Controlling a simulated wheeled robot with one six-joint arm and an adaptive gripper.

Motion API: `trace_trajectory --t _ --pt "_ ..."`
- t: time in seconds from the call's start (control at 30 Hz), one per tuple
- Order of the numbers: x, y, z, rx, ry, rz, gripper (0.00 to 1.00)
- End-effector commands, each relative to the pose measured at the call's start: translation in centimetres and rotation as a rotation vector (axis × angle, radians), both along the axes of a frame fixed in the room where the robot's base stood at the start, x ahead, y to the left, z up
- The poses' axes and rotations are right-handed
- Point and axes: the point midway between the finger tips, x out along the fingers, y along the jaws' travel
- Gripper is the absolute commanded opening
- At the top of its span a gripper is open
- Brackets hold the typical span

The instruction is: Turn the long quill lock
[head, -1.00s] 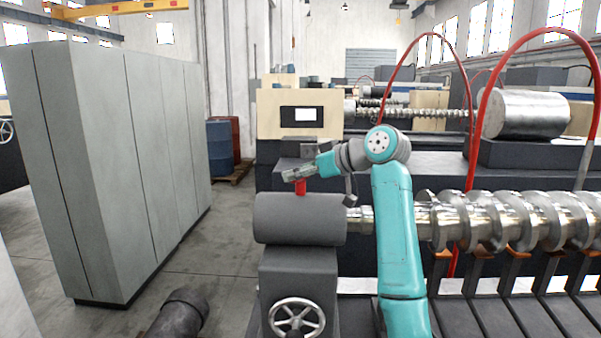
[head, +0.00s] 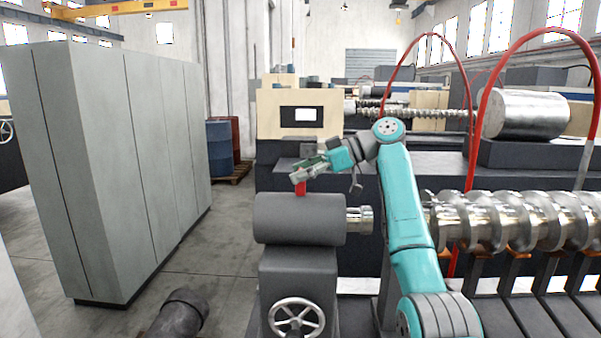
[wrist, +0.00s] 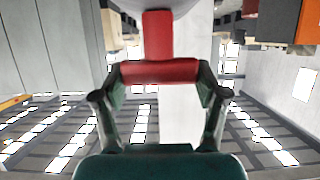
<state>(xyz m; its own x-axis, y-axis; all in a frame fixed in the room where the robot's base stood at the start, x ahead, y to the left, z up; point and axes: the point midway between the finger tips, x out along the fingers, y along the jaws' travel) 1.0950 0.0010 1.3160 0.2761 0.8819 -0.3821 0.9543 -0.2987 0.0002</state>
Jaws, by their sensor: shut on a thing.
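The long quill lock is a red lever (head: 300,187) standing upright on top of the dark grey tailstock barrel (head: 290,222) in the head view. In the wrist view its red crossbar (wrist: 160,70) and stem (wrist: 157,35) form a T. My gripper (head: 299,176) is at the top of the lever. In the wrist view my gripper (wrist: 160,78) has a finger at each end of the crossbar and is shut on it. In the head view the fingers hide the lever's top.
A handwheel (head: 298,317) is on the tailstock's front below the barrel. A large shiny screw (head: 520,220) lies to the right. Red hoses (head: 470,120) arch above the screw. Grey cabinets (head: 110,170) stand at left, with open floor between them and the tailstock.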

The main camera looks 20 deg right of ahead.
Motion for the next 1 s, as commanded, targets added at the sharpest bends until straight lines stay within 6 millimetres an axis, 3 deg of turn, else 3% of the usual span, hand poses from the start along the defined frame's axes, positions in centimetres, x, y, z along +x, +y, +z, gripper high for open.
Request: trace_trajectory --t 0.37,0.4,0.5,0.83,1.0 --pt "0.0 0.0 -0.1 -0.002 0.002 0.005 0.37" --pt "0.0 0.0 -0.1 -0.002 0.002 0.005 0.75" --pt "0.0 0.0 -0.1 -0.001 0.001 0.005 0.98" --pt "0.0 0.0 0.0 -0.001 0.001 0.004 0.98" --pt "-0.3 -1.1 0.5 -0.001 -0.001 0.003 0.98"
